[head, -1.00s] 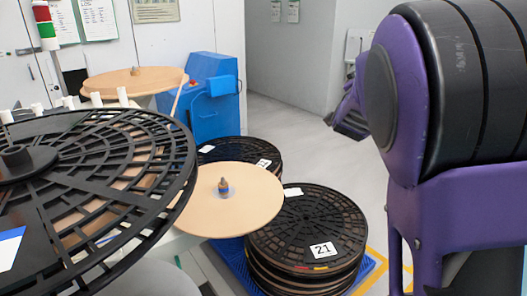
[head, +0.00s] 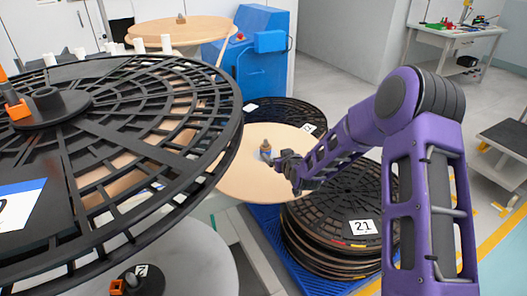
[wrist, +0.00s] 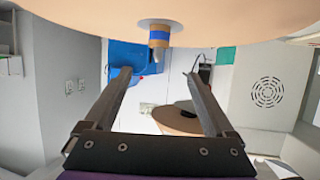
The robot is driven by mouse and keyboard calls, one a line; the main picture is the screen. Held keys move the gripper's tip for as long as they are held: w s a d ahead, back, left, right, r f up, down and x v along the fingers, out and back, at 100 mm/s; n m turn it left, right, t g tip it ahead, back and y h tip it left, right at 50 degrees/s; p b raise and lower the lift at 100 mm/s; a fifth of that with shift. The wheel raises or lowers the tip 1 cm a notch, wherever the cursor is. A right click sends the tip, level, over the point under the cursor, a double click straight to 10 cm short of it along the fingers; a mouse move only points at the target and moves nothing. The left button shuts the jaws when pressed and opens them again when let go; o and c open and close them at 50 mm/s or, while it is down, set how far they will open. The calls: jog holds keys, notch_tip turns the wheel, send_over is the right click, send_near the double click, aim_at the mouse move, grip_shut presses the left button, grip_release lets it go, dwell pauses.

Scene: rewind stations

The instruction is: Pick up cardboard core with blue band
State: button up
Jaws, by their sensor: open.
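The cardboard core with the blue band (head: 266,148) is a small tan tube standing at the middle of a round tan disc (head: 232,184). My gripper (head: 272,158) is just right of the core in the head view and partly overlaps the disc. In the wrist view, which looks upside down, the core (wrist: 159,38) shows at the top centre with its blue band, on a pale round plate. My gripper (wrist: 158,74) is open and empty there, its two fingers spread apart. The core appears beyond the fingertips, not between them. Any contact is not visible.
A large black slotted reel (head: 130,100) fills the left foreground. Stacked black reels, one labelled 21 (head: 345,205), sit on a blue pallet (head: 312,278) below my arm. A blue machine (head: 250,75) and another tan disc (head: 190,32) stand behind. Open floor lies at right.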

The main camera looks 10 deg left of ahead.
send_near(266, 147)
jog(key=x, duration=0.3)
jog(key=shift+w+a+b, duration=0.25)
jog(key=shift+w+b, duration=0.1)
jog(key=shift+b+x, duration=0.35)
jog(key=shift+x, duration=2.15)
jog(key=shift+d+f, duration=0.15)
grip_shut()
